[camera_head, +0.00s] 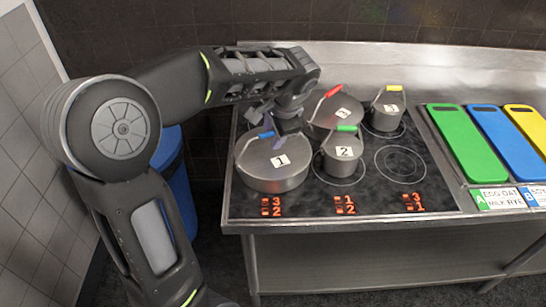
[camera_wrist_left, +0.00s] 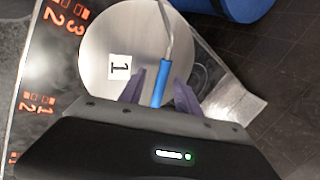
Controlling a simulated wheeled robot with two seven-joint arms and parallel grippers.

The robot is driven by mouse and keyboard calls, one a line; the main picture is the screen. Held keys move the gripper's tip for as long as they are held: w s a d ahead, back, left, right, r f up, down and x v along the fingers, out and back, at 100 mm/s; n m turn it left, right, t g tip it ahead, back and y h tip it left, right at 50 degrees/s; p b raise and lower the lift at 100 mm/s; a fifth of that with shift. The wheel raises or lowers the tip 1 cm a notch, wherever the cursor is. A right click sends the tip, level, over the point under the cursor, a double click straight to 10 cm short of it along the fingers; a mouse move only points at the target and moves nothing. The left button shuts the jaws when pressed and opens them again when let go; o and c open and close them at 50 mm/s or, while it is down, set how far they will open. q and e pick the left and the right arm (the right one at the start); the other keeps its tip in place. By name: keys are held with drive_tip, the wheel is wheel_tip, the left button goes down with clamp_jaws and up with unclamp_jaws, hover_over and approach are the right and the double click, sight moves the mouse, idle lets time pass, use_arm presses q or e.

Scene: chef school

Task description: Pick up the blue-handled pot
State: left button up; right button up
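The blue-handled pot (camera_head: 272,172) is a wide grey pot labelled 1, standing at the front left of the stove. It also shows in the left wrist view (camera_wrist_left: 103,38), with its wire bail and blue grip (camera_wrist_left: 161,84). My left gripper (camera_head: 272,133) is directly above the pot, at the handle. In the left wrist view its two purple fingers (camera_wrist_left: 157,83) are apart, one on each side of the blue grip, with gaps visible. I cannot tell how deep the grip sits between them. My right gripper is not in view.
The green-handled pot (camera_head: 342,155) stands close on the right. The red-handled pot (camera_head: 335,113) and yellow-handled pot (camera_head: 386,110) are behind. The front right burner (camera_head: 400,164) is bare. Cutting boards (camera_head: 466,142) lie further right. A blue bin (camera_head: 176,180) is left of the stove.

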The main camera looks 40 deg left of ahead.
use_arm(q)
drive_tip(key=shift+c, duration=0.6)
clamp_jaws()
idle(0.8)
